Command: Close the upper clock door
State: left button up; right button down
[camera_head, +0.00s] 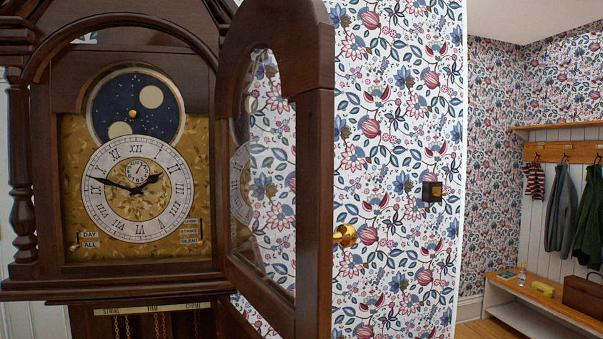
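The upper clock door (314,190) is an arched dark wooden frame with a glass pane. It stands open, swung out toward me on the right side of the clock (45,190). A round brass knob (345,235) sticks out from the door's right edge. The clock face (138,187) with Roman numerals and the blue moon dial (135,107) above it are exposed at left. Neither of my grippers shows in the head view.
Flowered wallpaper (395,130) covers the wall behind the door, with a small dark fitting (432,191) on it. At far right are hanging coats (562,210) and a bench (545,298) holding a brown case (583,295). Chains hang below the clock face.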

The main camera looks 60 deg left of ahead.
aim_at(300, 35)
jog(key=i, duration=1.55)
jog(key=u, duration=3.45)
